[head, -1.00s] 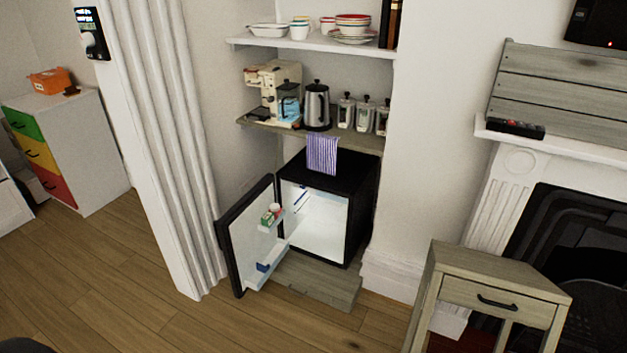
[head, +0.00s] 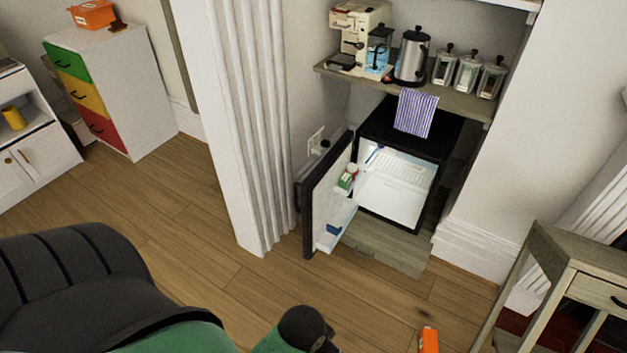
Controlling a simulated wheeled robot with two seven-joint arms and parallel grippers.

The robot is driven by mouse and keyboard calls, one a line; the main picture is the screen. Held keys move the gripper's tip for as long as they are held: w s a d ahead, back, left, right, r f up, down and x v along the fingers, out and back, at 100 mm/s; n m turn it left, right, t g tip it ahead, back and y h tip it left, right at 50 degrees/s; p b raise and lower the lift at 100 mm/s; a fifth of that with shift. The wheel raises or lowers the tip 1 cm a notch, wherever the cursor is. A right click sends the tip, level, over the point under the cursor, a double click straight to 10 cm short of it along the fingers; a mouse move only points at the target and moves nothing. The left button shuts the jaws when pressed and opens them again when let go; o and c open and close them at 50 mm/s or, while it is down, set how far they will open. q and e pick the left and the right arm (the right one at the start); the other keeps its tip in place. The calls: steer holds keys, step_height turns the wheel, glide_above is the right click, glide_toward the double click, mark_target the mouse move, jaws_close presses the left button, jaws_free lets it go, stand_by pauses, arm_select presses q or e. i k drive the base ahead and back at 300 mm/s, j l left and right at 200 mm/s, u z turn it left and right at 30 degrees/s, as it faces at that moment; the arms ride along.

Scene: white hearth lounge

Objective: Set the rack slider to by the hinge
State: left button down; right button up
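The small black fridge (head: 437,132) stands open under the shelf, its white inside lit. Its door (head: 322,190) is swung out to the left, with the hinge side against the fridge's left front edge. The door's inner face carries an upper rack with a small green-and-white carton (head: 346,181) and a lower white rack (head: 348,212). A small blue piece (head: 333,229) shows at the lower rack, around its middle or toward the door's free edge; I cannot tell whether it is the slider. Neither gripper can be made out in the head view.
A shelf (head: 460,98) above holds a coffee maker, a kettle, several jars and a hanging striped towel (head: 416,112). A fluted pillar (head: 240,130) stands left of the door. A wooden side table (head: 570,250) is at right. Floor (head: 240,290) before the fridge is open.

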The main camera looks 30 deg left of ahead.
mark_target(333, 230)
steer(key=j+z, duration=0.1)
steer(key=j, duration=1.15)
steer(key=k+j+z, duration=0.15)
steer(key=j, duration=1.1)
steer(key=k+j+z, duration=0.15)
steer(key=j, duration=1.1)
steer(key=l, duration=0.2)
steer(key=k+l, duration=0.15)
steer(key=l+z, duration=0.05)
